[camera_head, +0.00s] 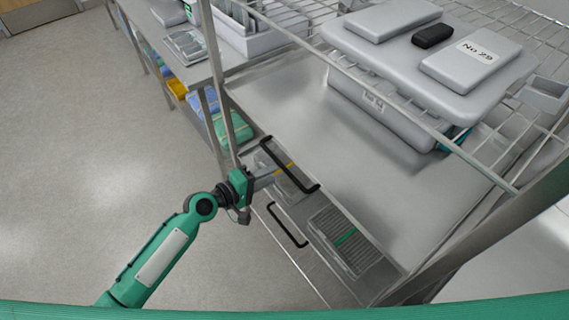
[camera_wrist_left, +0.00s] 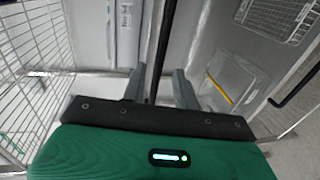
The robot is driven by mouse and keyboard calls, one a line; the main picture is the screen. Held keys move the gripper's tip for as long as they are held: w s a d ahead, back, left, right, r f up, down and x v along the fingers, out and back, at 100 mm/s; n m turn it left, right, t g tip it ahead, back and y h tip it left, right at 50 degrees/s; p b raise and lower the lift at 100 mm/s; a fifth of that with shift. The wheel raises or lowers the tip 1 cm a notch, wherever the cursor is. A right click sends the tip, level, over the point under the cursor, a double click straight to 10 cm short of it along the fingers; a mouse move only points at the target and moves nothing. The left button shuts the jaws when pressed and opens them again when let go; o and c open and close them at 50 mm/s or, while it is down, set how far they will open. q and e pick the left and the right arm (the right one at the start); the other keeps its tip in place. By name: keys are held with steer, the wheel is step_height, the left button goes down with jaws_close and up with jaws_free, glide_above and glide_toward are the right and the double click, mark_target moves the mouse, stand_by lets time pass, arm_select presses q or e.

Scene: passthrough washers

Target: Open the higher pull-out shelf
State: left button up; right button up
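The higher pull-out shelf has a long black bar handle (camera_head: 296,170) below the steel worktop. It also shows in the left wrist view as a dark bar (camera_wrist_left: 163,40) running down between the fingers. My left gripper (camera_head: 268,174) is at this handle, and in the left wrist view its two grey fingers (camera_wrist_left: 159,88) stand apart on either side of the bar, with gaps visible. A second black handle (camera_head: 287,226), on the lower pull-out shelf, sits below; a dark bar (camera_wrist_left: 298,88) shows at the wrist view's right. My right gripper is not in view.
The steel worktop (camera_head: 290,100) lies above the shelves. A wire rack above it carries a grey case (camera_head: 430,65) marked "No 29". A basket with a green stripe (camera_head: 345,242) is below the worktop. Open floor (camera_head: 90,130) is at the left.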

mark_target(285, 168)
arm_select(q)
steer(key=p+x, duration=0.1)
steer(key=x, duration=0.5)
steer(key=shift+d, duration=0.15)
jaws_close()
